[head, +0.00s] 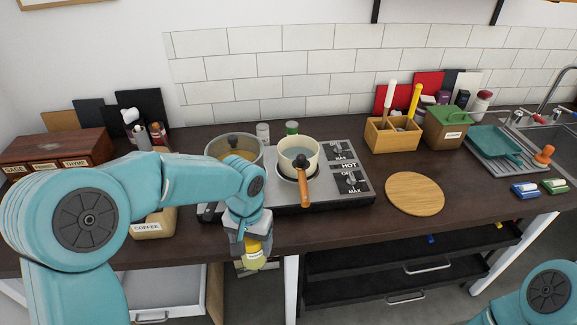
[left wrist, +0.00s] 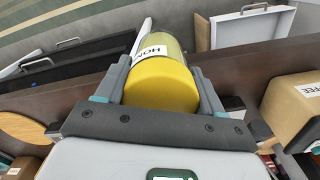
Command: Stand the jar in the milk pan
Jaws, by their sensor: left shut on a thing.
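The jar (head: 254,257) has a yellow lid and a white label with partly hidden lettering. My left gripper (head: 250,244) is shut on it and holds it in front of the counter's front edge, below the counter top. In the left wrist view the jar (left wrist: 162,84) sits between the two fingers, lid toward the camera. The milk pan (head: 286,165) is cream with a wooden handle pointing to the front. It stands on the hob, behind and right of the jar, and its inside looks grey-blue. My right gripper is out of view.
A larger pot (head: 229,141) stands left of the milk pan, partly behind my left arm. A coffee box (head: 147,228) is near the front edge. A round wooden board (head: 414,194) lies right of the hob (head: 335,199). Open drawers (head: 405,265) are below the counter.

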